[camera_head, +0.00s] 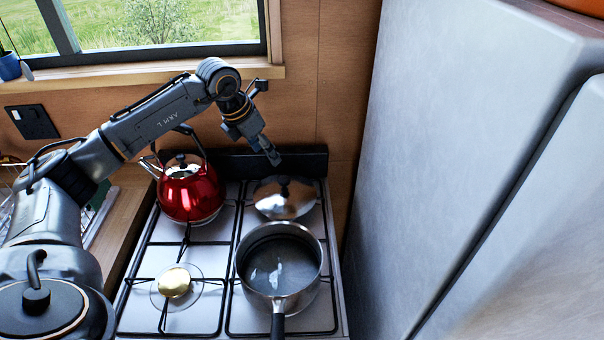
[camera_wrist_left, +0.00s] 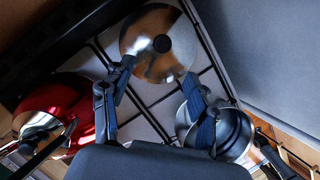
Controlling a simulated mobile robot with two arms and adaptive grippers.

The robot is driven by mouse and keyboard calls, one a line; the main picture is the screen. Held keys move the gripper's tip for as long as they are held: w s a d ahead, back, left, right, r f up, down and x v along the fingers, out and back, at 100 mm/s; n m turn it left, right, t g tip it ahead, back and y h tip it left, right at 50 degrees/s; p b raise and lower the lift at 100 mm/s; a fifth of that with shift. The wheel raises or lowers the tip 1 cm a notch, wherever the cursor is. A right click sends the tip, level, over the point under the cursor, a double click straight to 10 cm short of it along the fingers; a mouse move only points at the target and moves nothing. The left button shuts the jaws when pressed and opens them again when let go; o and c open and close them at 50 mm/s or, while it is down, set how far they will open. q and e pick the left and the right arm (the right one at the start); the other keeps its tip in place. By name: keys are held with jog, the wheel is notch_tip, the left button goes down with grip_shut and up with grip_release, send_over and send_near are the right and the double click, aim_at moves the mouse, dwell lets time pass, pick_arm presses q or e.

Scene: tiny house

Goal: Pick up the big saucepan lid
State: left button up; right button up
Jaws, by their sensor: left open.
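The big saucepan lid (camera_head: 284,197) is a shiny steel disc with a dark knob, lying on the back right of the stove. It also shows in the left wrist view (camera_wrist_left: 147,62), its dark knob at the centre. My left gripper (camera_head: 268,150) is above and slightly behind the lid, apart from it. In the left wrist view the left gripper (camera_wrist_left: 162,82) has its two fingers spread, with nothing between them. The steel saucepan (camera_head: 279,265) stands without a lid on the front right of the stove, its handle toward me. My right gripper is not in view.
A red kettle (camera_head: 191,188) stands on the back left of the stove, close to my left arm. The front left burner (camera_head: 173,283) is bare. A tall grey fridge (camera_head: 450,130) rises at the right, and a wooden wall (camera_head: 345,70) stands behind.

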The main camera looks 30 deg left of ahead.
pick_arm(q)
jog(key=p, duration=0.2)
send_over(284, 179)
jog(key=s+a, duration=0.1)
jog(key=s, duration=0.1)
jog(key=f, duration=0.7)
jog(key=shift+w, duration=0.2)
jog(key=shift+w+f, duration=0.15)
jog(key=shift+f, duration=0.15)
jog(key=p, duration=0.1)
jog(key=f+p, duration=0.1)
jog(key=f, duration=0.1)
jog(key=shift+w+d+f+p, duration=0.2)
jog(key=shift+w+d+p, duration=0.05)
jog(key=shift+d+p, duration=0.15)
jog(key=shift+x, duration=1.1)
jog(key=shift+w+a+f, duration=0.1)
jog(key=shift+w+f, duration=0.05)
jog(key=shift+f, duration=0.15)
jog(key=shift+r, duration=0.1)
grip_shut()
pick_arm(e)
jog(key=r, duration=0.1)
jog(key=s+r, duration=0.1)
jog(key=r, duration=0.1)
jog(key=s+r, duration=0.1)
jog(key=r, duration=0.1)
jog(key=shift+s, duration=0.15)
